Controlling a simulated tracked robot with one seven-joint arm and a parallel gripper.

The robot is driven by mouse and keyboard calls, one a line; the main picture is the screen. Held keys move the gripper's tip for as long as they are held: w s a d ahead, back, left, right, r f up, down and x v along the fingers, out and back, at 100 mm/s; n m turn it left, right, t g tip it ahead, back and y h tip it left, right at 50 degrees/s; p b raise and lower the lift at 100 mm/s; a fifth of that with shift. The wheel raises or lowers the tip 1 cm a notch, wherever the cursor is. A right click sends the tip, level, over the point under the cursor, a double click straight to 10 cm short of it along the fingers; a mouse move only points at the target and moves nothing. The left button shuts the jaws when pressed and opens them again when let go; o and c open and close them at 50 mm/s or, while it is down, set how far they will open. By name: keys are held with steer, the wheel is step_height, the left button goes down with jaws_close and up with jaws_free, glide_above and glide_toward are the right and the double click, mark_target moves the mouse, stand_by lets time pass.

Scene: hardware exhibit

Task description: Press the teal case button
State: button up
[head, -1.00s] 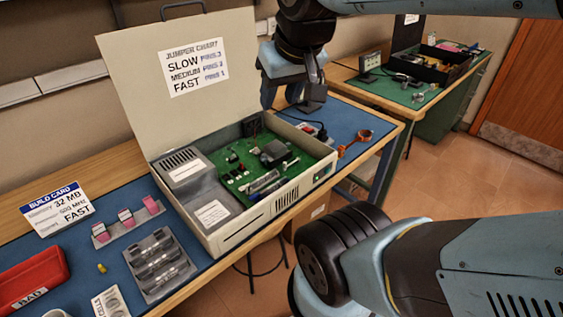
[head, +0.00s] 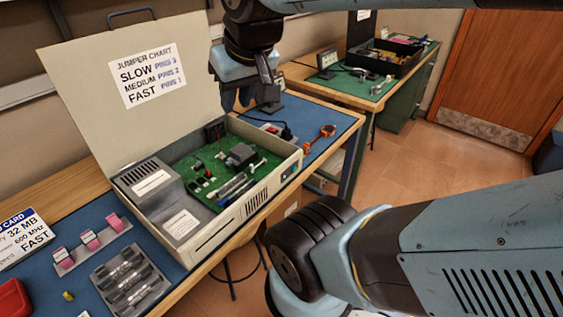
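The open beige computer case (head: 228,222) stands on the blue mat of the bench, its lid raised at the back. A small dark panel with a teal-green patch (head: 289,171) is on the right end of its front face; this looks like the teal case button, but it is too small to make out clearly. My gripper (head: 258,102) hangs above and behind the right rear part of the case, apart from the front panel. Its fingers point down and are partly hidden by my wrist, so their opening is unclear.
Inside the case is a green circuit board (head: 215,165) with parts. A tray of dark cylinders (head: 130,280) and a holder with pink pieces (head: 90,240) lie left of the case. An orange tool (head: 320,137) lies right. Floor is open beyond the bench.

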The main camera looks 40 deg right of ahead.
jaws_close()
stand_by(1.4)
